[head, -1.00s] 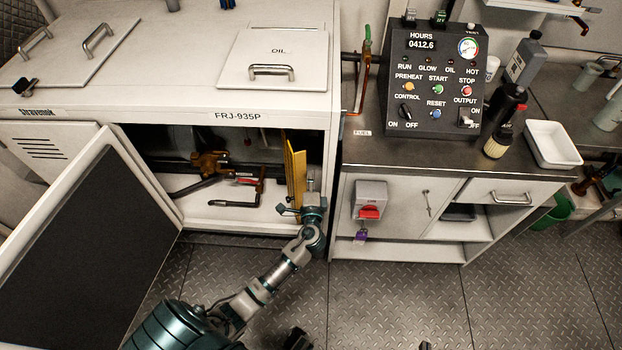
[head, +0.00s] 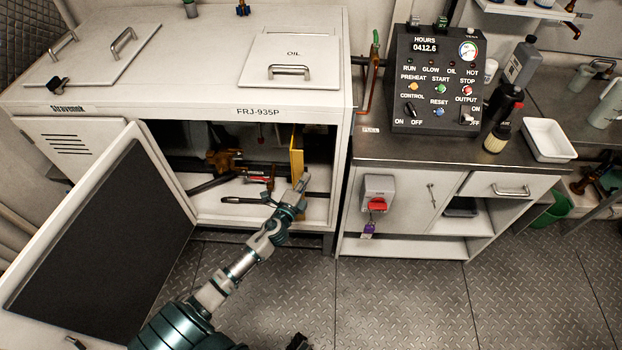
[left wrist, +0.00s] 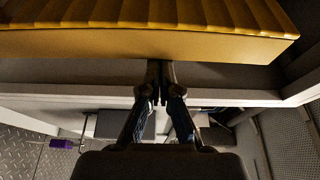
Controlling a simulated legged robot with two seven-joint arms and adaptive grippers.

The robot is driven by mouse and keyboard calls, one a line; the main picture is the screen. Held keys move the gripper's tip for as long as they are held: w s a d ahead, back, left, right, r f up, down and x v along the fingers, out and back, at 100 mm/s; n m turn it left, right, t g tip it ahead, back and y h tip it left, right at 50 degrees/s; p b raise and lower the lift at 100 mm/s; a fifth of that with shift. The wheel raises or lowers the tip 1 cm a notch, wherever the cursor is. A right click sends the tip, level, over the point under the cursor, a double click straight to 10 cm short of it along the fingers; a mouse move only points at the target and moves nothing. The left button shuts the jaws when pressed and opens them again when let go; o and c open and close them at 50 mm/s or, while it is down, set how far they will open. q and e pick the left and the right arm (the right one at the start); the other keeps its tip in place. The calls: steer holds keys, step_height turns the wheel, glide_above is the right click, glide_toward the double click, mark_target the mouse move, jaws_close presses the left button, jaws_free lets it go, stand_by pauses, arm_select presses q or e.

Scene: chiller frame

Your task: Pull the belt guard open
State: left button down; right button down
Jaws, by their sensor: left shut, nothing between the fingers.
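The belt guard (head: 297,160) is a yellow panel standing edge-on inside the open cabinet bay, near its right side. It stands out from the dark interior. My left gripper (head: 302,184) is at the bay opening, by the guard's lower right side, and points up and right. In the left wrist view the guard (left wrist: 150,46) spans the top as a ribbed yellow band. The shut, empty fingers (left wrist: 160,72) end just at its lower edge; I cannot tell whether they touch it.
The cabinet door (head: 100,235) stands open at left. Brass and dark pipe fittings (head: 228,162) and a red-handled part (head: 260,180) lie in the bay left of the guard. The cabinet's right post (head: 343,170) is close to my gripper. The plate floor (head: 400,300) is clear.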

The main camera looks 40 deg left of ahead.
mark_target(294, 175)
arm_select(q)
steer(key=s+a+m+h, duration=0.1)
steer(key=h, duration=0.1)
steer(key=s+a+m+h, duration=0.1)
steer(key=a, duration=0.1)
steer(key=shift+s+a+f+h, duration=0.2)
steer(key=shift+s+a+h, duration=0.1)
steer(key=shift+h, duration=0.1)
steer(key=shift+s+a+m+h+b, duration=0.2)
steer(key=shift+a+m+h, duration=0.1)
steer(key=shift+m+h, duration=0.2)
steer(key=shift+s+a+m+h+b, duration=0.15)
steer(key=shift+a+m+h, duration=0.2)
steer(key=shift+h, duration=0.25)
steer(key=shift+s+a, duration=0.25)
steer(key=shift+a, duration=0.3)
arm_select(e)
steer(key=shift+w+a+r+t, duration=0.2)
steer(key=shift+w+t, duration=0.1)
steer(key=shift+w, duration=0.25)
steer(key=shift+w+a+r+t, duration=0.1)
steer(key=shift+w+a+t, duration=0.15)
steer(key=shift+w, duration=0.25)
arm_select(q)
steer(key=shift+a, duration=0.1)
